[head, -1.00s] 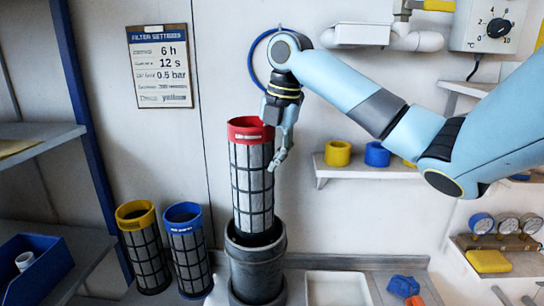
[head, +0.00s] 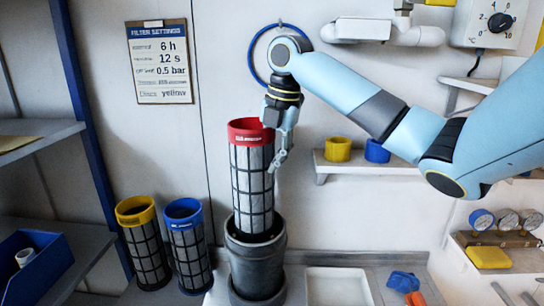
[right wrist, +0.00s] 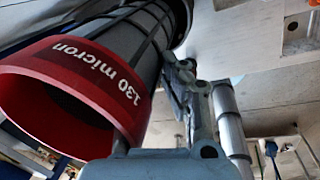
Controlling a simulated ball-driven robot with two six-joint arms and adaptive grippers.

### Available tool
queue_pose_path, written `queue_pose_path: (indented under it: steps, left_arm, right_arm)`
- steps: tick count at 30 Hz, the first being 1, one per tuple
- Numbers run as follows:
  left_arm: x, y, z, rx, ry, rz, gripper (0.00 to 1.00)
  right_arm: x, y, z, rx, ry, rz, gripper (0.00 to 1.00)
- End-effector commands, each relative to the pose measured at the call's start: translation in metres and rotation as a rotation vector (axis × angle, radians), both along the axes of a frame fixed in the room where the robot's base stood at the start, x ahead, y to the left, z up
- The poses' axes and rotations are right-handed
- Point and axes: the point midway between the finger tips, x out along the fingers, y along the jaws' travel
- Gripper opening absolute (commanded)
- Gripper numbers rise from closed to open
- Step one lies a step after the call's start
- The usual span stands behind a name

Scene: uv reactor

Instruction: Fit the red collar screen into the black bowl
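The red collar screen (head: 251,185) is a tall grey mesh cylinder, nearly upright, with its lower end inside the mouth of the black bowl (head: 255,268). How deep it reaches is hidden. My right gripper (head: 280,155) is at the collar's right side, pointing down, and appears shut on the screen. In the right wrist view the red collar (right wrist: 80,95) reads "130 micron", and one finger lies along the mesh; the other finger is hidden. My left gripper is not in view.
Yellow-collared (head: 145,250) and blue-collared (head: 190,250) screens stand left of the bowl. A white tray (head: 338,303) and a blue-and-red object (head: 405,283) lie to its right. A wall shelf (head: 365,169) holds yellow and blue rings behind the arm.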

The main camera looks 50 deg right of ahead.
Motion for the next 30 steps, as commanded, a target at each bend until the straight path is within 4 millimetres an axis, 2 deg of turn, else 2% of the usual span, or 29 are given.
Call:
queue_pose_path:
  steps: [30]
  left_arm:
    - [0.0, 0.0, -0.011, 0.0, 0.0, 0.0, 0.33]
  right_arm:
    - [0.0, 0.0, -0.026, 0.001, -0.001, 0.001, 0.0]
